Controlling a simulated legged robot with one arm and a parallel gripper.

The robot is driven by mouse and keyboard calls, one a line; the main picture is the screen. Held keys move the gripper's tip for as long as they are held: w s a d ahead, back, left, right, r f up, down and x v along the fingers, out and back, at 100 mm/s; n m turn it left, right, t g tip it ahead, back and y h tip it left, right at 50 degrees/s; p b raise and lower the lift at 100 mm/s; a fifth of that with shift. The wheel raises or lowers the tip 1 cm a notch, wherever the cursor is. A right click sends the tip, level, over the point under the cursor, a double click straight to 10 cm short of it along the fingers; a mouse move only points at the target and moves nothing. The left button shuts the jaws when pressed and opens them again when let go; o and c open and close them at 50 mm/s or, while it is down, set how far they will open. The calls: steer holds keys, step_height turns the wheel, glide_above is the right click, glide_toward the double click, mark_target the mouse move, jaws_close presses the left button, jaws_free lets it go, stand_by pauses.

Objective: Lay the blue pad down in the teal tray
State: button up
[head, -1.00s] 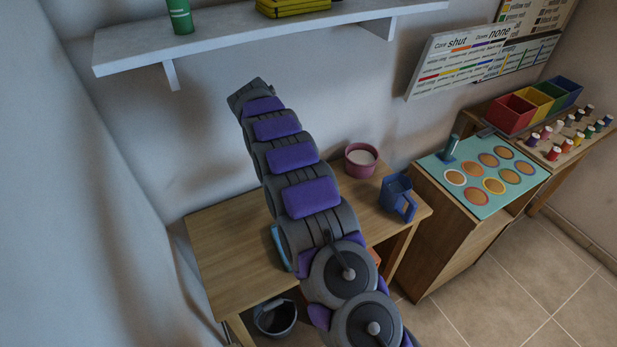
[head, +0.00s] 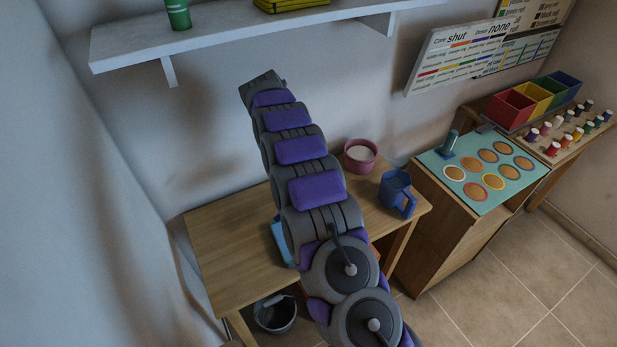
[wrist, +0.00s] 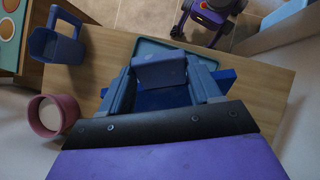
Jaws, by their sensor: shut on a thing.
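The teal tray (wrist: 149,46) lies on the wooden table, and its far rim shows in the wrist view beyond my gripper. In the head view only a light blue edge of it (head: 281,243) shows beside my arm. My gripper (wrist: 160,72) is shut on the blue pad (wrist: 165,99), which shows as deep blue between and beside the fingers. The pad appears over the tray. I cannot tell whether it touches the tray's floor. My arm hides the gripper and the pad in the head view.
A blue pitcher (head: 396,193) and a pink bowl (head: 360,156) with pale contents stand at the table's right side. A dark bucket (head: 276,314) is below the table's front edge. A white shelf (head: 230,32) runs above. The table's left part is clear.

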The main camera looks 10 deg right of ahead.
steer(key=shift+s+f, duration=0.15)
steer(key=shift+s, duration=0.05)
steer(key=shift+w+m, duration=0.1)
steer(key=shift+m, duration=0.2)
steer(key=shift+d, duration=0.1)
stand_by(0.4)
